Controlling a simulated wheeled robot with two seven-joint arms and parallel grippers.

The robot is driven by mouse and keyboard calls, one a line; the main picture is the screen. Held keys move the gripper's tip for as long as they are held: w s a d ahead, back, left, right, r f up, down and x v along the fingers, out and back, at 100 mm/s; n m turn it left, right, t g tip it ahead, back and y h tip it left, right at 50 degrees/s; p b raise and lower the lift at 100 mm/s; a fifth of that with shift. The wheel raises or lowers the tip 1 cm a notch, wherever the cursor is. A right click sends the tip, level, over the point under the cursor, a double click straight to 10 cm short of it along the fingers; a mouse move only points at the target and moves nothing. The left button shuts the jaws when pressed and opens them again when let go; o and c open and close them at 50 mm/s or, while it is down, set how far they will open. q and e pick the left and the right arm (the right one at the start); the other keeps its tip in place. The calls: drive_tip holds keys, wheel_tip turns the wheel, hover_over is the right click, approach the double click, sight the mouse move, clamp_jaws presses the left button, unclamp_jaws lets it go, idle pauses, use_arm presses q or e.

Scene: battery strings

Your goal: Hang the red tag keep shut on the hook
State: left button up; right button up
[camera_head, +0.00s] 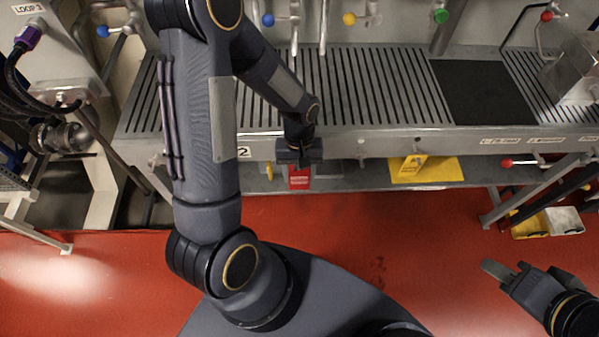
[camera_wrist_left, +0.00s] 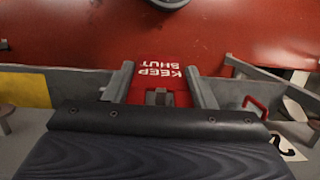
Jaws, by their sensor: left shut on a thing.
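The red tag (camera_head: 299,180), with white KEEP SHUT lettering, hangs below my left gripper (camera_head: 299,162) at the bench's front edge. In the left wrist view the tag (camera_wrist_left: 158,84) is between the two fingers of my left gripper (camera_wrist_left: 160,92), which is shut on it, and its lettering reads upside down. A small metal peg (camera_head: 361,161) sticks out of the bench front to the right of this gripper; I cannot tell whether it is the hook. My right gripper (camera_head: 527,275) is open and empty over the red floor at the lower right.
The slotted metal bench (camera_head: 370,90) runs across the back, with a black mat (camera_head: 483,92) on it. A yellow tag (camera_head: 411,166) hangs at its front edge over a yellow sheet (camera_head: 440,172). A number 2 label (camera_head: 244,152) is left of the gripper.

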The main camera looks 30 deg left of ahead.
use_arm(q)
drive_tip(key=shift+w+a+f, duration=0.25)
drive_tip(key=shift+w+a, duration=0.1)
drive_tip(key=shift+w, duration=0.05)
drive_tip(key=o, duration=1)
drive_tip(key=shift+o, duration=0.2)
drive_tip(key=v, duration=0.7)
drive_tip(key=shift+d, duration=0.1)
drive_tip(key=shift+s+d+r+p, duration=0.15)
drive_tip(key=shift+s+r+p, duration=0.15)
drive_tip(key=shift+r, duration=0.4)
drive_tip(key=s+d+r+m+t+h, duration=0.1)
drive_tip(key=s+r+m+t+h, duration=0.1)
drive_tip(key=s+r+m+t, duration=0.2)
drive_tip(key=shift+s+d+r+m+t+h, duration=0.3)
drive_tip(key=shift+s+r+t, duration=1.5)
drive_tip(key=shift+s+r, duration=3.15)
drive_tip(key=shift+w+r, duration=0.55)
drive_tip(key=shift+w, duration=0.1)
